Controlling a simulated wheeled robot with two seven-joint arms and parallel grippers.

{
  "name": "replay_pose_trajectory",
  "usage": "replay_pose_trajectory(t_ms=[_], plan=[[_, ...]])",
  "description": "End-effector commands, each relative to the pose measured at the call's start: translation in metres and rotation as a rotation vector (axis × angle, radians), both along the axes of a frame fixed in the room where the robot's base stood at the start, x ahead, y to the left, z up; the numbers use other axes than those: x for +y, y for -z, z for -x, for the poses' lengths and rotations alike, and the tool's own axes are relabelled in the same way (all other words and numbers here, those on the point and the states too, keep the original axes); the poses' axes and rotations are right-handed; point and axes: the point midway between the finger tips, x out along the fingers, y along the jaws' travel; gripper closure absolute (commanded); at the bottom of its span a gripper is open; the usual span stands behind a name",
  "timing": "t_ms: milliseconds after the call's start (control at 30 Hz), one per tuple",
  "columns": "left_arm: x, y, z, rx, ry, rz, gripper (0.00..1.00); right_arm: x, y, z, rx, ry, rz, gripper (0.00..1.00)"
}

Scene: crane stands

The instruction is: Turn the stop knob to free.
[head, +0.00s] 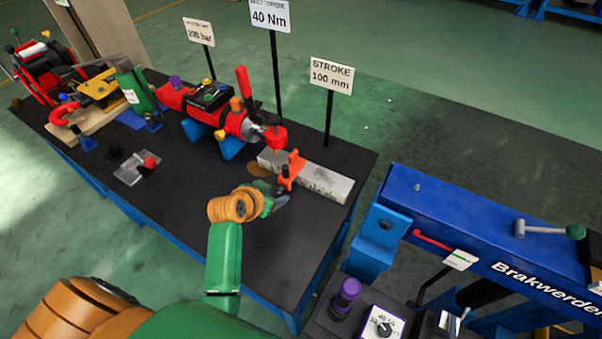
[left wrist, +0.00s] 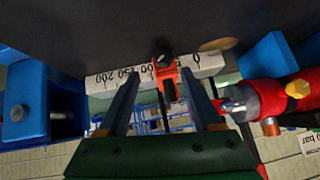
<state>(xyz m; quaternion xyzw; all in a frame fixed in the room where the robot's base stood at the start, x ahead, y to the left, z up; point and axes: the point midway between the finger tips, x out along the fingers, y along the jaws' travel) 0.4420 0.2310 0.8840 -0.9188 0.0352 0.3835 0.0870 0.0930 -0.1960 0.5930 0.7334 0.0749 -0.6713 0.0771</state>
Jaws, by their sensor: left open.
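The stop is an orange block (head: 293,164) on a pale scale bar (head: 328,184) at the right end of the dark bench. The left wrist view shows the stop (left wrist: 168,82) with a black knob (left wrist: 163,59) on it, in front of the numbered bar (left wrist: 210,64). My left gripper (head: 280,198) is close to the stop on its near side. In the left wrist view its open fingers (left wrist: 160,76) stand to either side of the stop and knob, with gaps showing. I cannot tell the knob's setting. My right gripper is not in view.
A red cylinder (head: 234,122) on blue supports lies left of the stop, its rod end near the bar. A "STROKE 100 mm" sign (head: 332,77) stands behind. A blue machine (head: 480,225) is at the right. The bench front (head: 205,195) is clear.

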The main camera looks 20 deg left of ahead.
Motion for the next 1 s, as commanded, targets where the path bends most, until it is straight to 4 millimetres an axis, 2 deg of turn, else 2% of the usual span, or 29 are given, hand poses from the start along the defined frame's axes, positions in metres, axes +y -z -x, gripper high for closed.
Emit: replay_pose_trajectory(t_ms=[100, 300, 667, 900, 1000], plan=[[0.000, 0.020, -0.017, 0.000, 0.002, 0.001, 0.34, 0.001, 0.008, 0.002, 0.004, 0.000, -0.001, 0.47], [-0.001, 0.040, -0.039, -0.003, 0.005, -0.001, 0.34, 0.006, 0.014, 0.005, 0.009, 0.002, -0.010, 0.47], [-0.001, 0.044, -0.045, -0.005, 0.007, -0.004, 0.34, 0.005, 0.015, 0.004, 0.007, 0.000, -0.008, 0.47], [-0.001, 0.043, -0.045, -0.005, 0.007, -0.004, 0.99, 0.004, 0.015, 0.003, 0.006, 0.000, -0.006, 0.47], [-0.001, 0.043, -0.045, -0.005, 0.007, -0.004, 1.00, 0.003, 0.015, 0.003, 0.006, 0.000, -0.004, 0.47]])
